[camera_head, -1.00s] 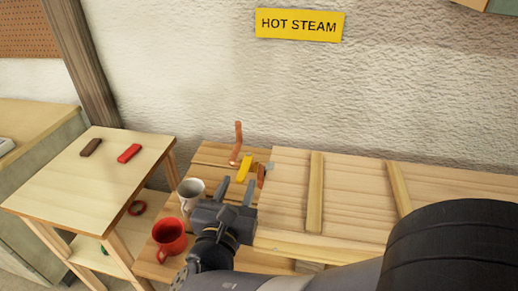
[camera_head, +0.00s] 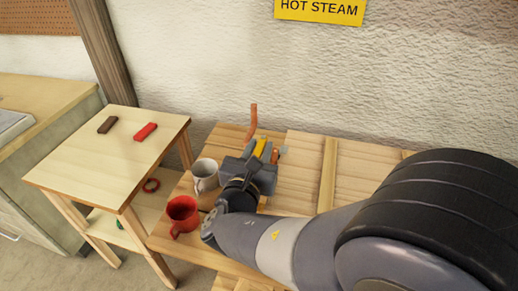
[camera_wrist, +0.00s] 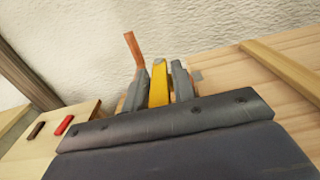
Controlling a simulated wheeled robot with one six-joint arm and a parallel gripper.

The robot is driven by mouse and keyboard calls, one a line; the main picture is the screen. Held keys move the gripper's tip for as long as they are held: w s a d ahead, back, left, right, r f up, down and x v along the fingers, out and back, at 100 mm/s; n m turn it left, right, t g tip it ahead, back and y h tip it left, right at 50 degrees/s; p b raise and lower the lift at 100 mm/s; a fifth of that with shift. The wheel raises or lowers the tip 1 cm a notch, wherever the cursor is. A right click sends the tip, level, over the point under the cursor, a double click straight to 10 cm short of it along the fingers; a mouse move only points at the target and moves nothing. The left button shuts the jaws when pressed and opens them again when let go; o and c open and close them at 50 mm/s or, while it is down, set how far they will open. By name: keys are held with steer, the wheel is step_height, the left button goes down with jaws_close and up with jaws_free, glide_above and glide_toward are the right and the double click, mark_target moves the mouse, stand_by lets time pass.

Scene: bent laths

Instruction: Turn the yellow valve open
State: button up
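The yellow valve handle (camera_head: 260,147) is a flat bar near the wall on the wooden bench. A copper pipe (camera_head: 253,122) rises behind it, and another copper piece shows just right of it. My gripper (camera_head: 259,152) reaches over the bench with one finger on each side of the handle. In the wrist view, the yellow handle (camera_wrist: 159,84) fills the narrow space between the fingers, which look closed on it. The valve body and the handle's lower part are hidden behind my gripper.
A white mug (camera_head: 206,176) and a red mug (camera_head: 183,214) stand close left of my gripper. A side table (camera_head: 88,160) at left holds a brown block (camera_head: 107,125) and a red block (camera_head: 146,132). Wooden battens (camera_head: 328,172) cross the bench at right.

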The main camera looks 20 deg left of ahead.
jaws_close()
steer(key=shift+a+r+m+h+p, duration=0.15)
steer(key=shift+a+m+h+p, duration=0.2)
steer(key=shift+m+h, duration=0.55)
steer(key=shift+a+m+h, duration=0.15)
steer(key=shift+m+h, duration=0.45)
steer(key=shift+h, duration=0.8)
